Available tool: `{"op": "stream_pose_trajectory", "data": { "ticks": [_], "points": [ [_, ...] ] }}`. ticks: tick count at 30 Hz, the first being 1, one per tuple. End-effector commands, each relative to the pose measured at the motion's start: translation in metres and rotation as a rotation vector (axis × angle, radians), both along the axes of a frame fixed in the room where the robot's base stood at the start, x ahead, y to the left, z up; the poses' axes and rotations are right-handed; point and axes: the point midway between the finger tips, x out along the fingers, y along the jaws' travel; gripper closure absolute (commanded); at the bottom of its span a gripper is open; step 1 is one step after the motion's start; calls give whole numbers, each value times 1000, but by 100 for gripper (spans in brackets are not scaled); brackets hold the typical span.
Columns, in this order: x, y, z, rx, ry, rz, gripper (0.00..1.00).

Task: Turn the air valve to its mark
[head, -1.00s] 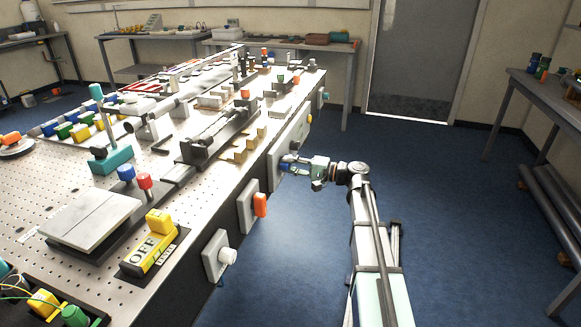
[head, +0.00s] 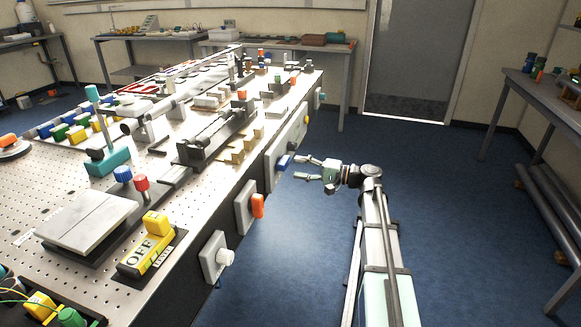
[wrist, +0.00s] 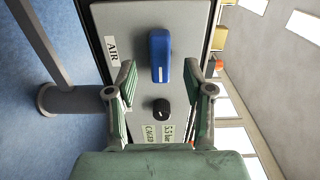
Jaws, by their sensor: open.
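The air valve's blue handle (wrist: 160,56) sits on a grey panel (wrist: 190,17) beside an "AIR" label (wrist: 112,49). In the wrist view it points up and down the picture, with a short white line near its lower end. I cannot make out a target mark on the panel. In the head view the handle (head: 284,161) sticks out from the table's side. My gripper (head: 299,168) is open and empty, just right of the handle and apart from it. In the wrist view its fingers (wrist: 160,70) spread on both sides, below the handle's middle.
A black knob (wrist: 161,108) and a printed label (wrist: 153,134) are below the handle in the wrist view. An orange handle (head: 258,205) and a white knob (head: 225,257) stick out of nearer side panels. The floor (head: 420,200) right of the table is clear.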

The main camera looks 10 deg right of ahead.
Motion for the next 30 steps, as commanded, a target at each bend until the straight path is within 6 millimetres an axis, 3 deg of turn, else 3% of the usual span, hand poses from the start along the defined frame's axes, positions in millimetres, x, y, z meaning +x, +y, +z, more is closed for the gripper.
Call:
{"op": "stream_pose_trajectory", "data": {
  "ticks": [6, 12, 30],
  "points": [
    [-21, -38, 0, 0, -1, -2, 48],
    [-32, -58, 0, 0, -1, -1, 48],
    [-34, -64, -1, -5, 2, -5, 48]
  ]
}}
